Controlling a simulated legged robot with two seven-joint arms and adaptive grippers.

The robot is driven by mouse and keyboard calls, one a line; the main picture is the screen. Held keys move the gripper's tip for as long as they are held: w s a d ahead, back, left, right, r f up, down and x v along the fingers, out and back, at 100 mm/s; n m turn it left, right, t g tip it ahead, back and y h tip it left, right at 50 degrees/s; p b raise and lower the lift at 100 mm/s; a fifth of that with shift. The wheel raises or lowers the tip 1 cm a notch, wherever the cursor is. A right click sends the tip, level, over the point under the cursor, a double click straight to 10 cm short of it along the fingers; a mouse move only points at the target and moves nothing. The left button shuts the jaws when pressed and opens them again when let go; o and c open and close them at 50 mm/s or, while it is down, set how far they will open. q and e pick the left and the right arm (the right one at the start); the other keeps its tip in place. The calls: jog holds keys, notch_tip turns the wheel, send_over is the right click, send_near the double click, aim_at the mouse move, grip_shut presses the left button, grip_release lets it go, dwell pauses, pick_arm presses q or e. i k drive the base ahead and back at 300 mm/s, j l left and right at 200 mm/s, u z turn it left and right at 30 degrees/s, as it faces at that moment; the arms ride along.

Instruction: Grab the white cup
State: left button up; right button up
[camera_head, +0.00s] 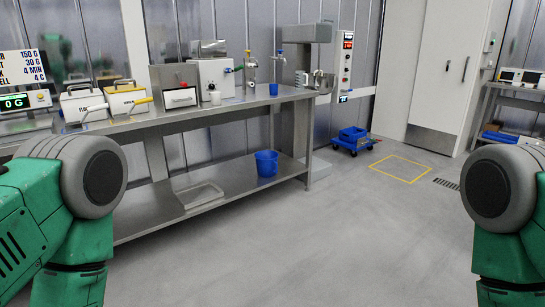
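A small white cup (215,98) stands upright on the steel workbench (240,104), in front of a boxy steel machine (212,78). It looks small and far off, left of the centre of the head view. Nothing touches it from my side. Only green and grey upper parts of my two arms show, at the left and right edges. Neither of my grippers is in view, so their state is hidden.
A blue cup (273,89) stands further right on the bench. White and yellow lidded bins (126,98) stand at its left. A blue bucket (266,163) and a tray (199,196) sit on the lower shelf. The grey floor (330,240) ahead is clear.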

aim_at(216, 97)
jog(key=i+l, duration=0.15)
jog(key=i, duration=2.4)
jog(key=j+u, duration=0.05)
jog(key=j, duration=0.1)
